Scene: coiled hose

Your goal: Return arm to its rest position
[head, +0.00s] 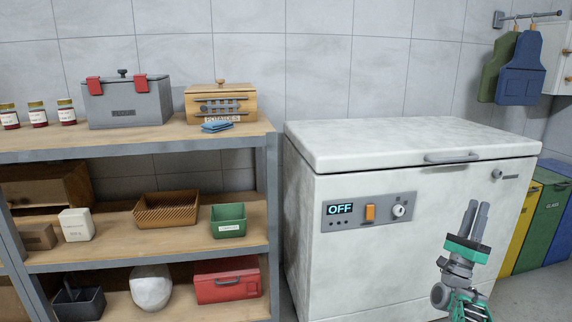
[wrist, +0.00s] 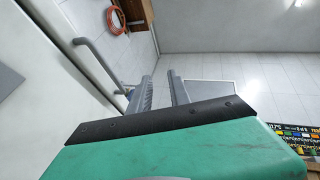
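My gripper (head: 478,206) is raised in front of the right part of the white chest freezer (head: 420,235), with its fingers pointing up. In the wrist view my gripper (wrist: 159,76) shows two grey fingers with a gap between them and nothing held. The freezer lid (head: 410,143) is down, and the panel display (head: 340,209) reads OFF. Whether the fingers touch the freezer cannot be told, but they look apart from it.
A wooden shelf unit (head: 264,160) with boxes, jars and baskets stands at the left. Yellow, green and blue bins (head: 546,225) stand right of the freezer. Aprons (head: 520,68) hang at the upper right. An orange coiled hose (wrist: 117,20) shows in the wrist view.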

